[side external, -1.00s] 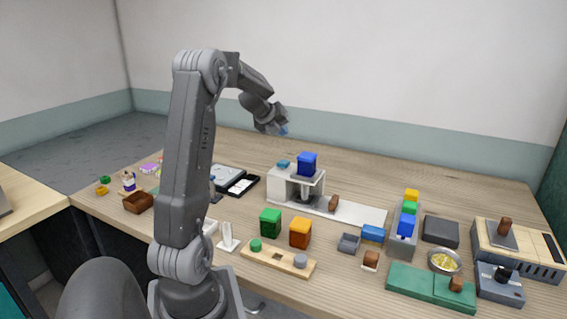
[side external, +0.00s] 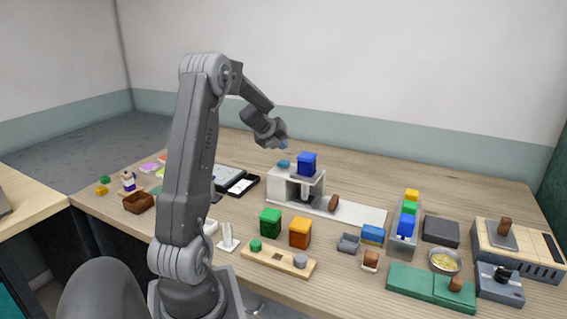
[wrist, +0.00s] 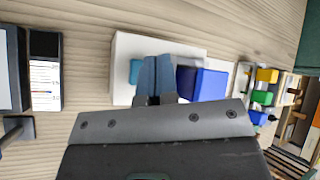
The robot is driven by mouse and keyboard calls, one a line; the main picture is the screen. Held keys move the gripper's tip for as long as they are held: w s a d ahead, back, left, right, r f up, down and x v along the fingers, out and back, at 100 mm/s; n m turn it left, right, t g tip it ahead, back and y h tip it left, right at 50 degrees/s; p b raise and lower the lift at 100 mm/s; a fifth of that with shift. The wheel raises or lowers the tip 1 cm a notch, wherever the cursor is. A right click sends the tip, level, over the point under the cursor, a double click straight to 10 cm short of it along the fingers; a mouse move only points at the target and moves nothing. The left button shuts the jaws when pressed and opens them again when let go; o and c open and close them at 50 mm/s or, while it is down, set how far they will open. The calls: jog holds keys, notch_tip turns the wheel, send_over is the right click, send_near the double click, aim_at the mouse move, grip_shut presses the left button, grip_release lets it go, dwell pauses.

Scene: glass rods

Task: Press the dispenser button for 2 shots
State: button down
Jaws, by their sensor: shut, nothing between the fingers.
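The dispenser (side external: 285,186) is a white machine with a teal button (side external: 283,163) on its top left and a blue block-like container (side external: 307,163) on its top right. My gripper (side external: 284,144) is shut and empty, pointing down a little above the button, with a small gap showing in the side view. In the wrist view the shut blue-grey fingers (wrist: 157,78) lie between the teal button (wrist: 134,72) and the blue container (wrist: 208,84). The fingers overlap part of the dispenser top in that view, so contact there cannot be judged.
A white base strip with a brown piece (side external: 333,202) extends right of the dispenser. Green (side external: 270,222) and orange (side external: 300,232) blocks stand in front. A rack of coloured blocks (side external: 403,240) stands farther right. The table behind is clear.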

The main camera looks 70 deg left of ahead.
aim_at(282, 161)
jog(key=shift+f, duration=1.35)
dwell(1.1)
jog(key=shift+f, duration=0.4)
jog(key=shift+f, duration=0.75)
dwell(0.8)
jog(key=shift+r, duration=1.15)
jog(key=shift+r, duration=0.15)
jog(key=shift+r, duration=2.4)
